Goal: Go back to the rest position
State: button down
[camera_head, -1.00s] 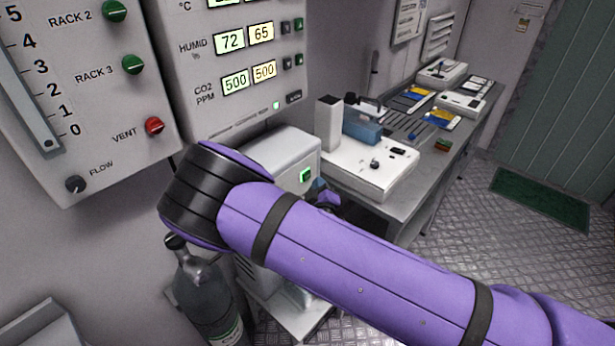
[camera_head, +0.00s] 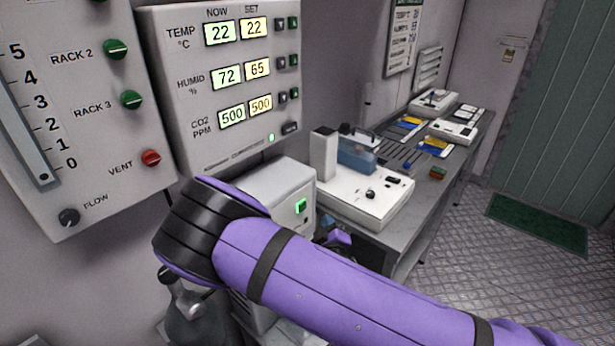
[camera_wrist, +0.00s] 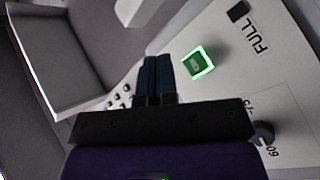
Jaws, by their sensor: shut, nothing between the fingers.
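My gripper (camera_wrist: 156,75) shows in the wrist view with its two dark fingers together and nothing between them. It is in front of a light panel with a lit green square button (camera_wrist: 198,62) and the word FULL; I cannot tell whether the fingertips touch the panel. In the head view my purple arm crosses the lower middle and hides most of the gripper. The same green light shows on the white box unit (camera_head: 301,206) just beyond my arm.
A control panel (camera_head: 219,130) with TEMP, HUMID and CO2 readouts hangs on the wall. A rack panel (camera_head: 88,75) with knobs is at left. A bench (camera_head: 411,222) with instruments stands right of my arm. A gas cylinder (camera_head: 196,318) is below.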

jog(key=shift+w+r, duration=0.1)
jog(key=w+d+r+m+g+h, duration=0.3)
jog(key=d+r+m+g, duration=0.35)
jog(key=r+m, duration=0.2)
jog(key=s+d+r+m+g+y, duration=0.15)
jog(key=s+d+r, duration=0.25)
jog(key=r, duration=0.4)
jog(key=s+d+r+g+y, duration=0.1)
jog(key=s+d+r+g, duration=0.1)
jog(key=s+d+r, duration=0.45)
jog(key=s+d+r+m+g+y, duration=0.1)
jog(key=s+r, duration=0.1)
jog(key=r, duration=0.7)
jog(key=s+d+r, duration=0.2)
jog(key=s+d, duration=0.1)
jog(key=s, duration=0.5)
jog(key=s+d+r+g+h, duration=0.1)
jog(key=s+d+r, duration=0.2)
jog(key=s, duration=0.4)
jog(key=s+d+r+g+h, duration=0.1)
jog(key=s+d+r, duration=0.2)
jog(key=s, duration=0.5)
jog(key=shift+s+d+r, duration=0.25)
jog(key=shift+s, duration=0.05)
jog(key=shift+h, duration=0.25)
